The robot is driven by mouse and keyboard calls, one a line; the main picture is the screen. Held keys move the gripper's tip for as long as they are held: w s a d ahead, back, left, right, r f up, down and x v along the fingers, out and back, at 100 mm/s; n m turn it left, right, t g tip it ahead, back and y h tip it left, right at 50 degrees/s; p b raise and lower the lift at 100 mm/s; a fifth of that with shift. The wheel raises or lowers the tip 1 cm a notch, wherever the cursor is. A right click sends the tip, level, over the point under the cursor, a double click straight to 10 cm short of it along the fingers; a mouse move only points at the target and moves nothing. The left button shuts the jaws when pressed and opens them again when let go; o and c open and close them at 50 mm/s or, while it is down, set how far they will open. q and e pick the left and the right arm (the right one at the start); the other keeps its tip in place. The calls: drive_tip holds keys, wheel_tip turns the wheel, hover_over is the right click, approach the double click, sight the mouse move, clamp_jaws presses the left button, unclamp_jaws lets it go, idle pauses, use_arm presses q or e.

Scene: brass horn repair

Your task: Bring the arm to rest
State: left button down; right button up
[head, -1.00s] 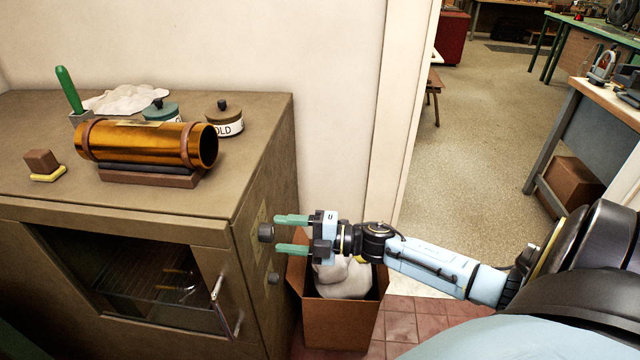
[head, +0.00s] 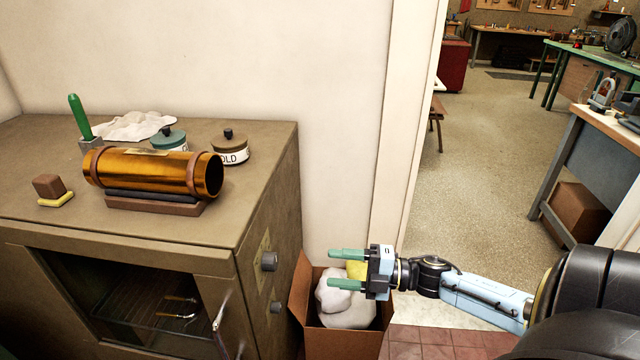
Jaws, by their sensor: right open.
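My right gripper (head: 347,269) has green fingers held apart with nothing between them. In the picture it is in front of the open cardboard box (head: 341,342), over the white cloth-like contents (head: 333,293), and apart from the cabinet's side. My right arm (head: 480,298) comes in from the right and is partly bent. The left gripper does not show.
A brown cabinet (head: 262,200) with two side knobs (head: 269,261) stands at left. On it are a brass tube (head: 150,172) on a stand, lidded pots (head: 230,150), a white cloth (head: 135,125) and a small block (head: 48,186). A doorway with open floor (head: 465,160) is at right.

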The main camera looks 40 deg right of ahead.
drive_tip(key=shift+f, duration=0.1)
drive_tip(key=s+d+f+m+g+h, duration=0.1)
drive_tip(key=s+f+m+h, duration=0.3)
drive_tip(key=f, duration=0.5)
drive_tip(key=s+d+f+m+h, duration=0.1)
drive_tip(key=d+f+m+h, duration=0.15)
drive_tip(key=f+m, duration=0.5)
drive_tip(key=s+d+f+m+g+h, duration=0.1)
drive_tip(key=s+f+m+h, duration=0.3)
drive_tip(key=f, duration=0.6)
drive_tip(key=s+a+f+m+g, duration=0.2)
drive_tip(key=s+a+f+g, duration=0.1)
drive_tip(key=s+f, duration=0.3)
drive_tip(key=s+a+f+m+g+h, duration=0.1)
drive_tip(key=s+a+f+g, duration=0.3)
drive_tip(key=s, duration=0.6)
drive_tip(key=s+a+f+m+g, duration=0.3)
drive_tip(key=s+a+f, duration=0.4)
drive_tip(key=s+f, duration=0.1)
drive_tip(key=shift+s+a+f+g, duration=0.15)
drive_tip(key=shift+s+a+g, duration=0.15)
drive_tip(key=shift+s, duration=0.3)
drive_tip(key=shift+h, duration=0.25)
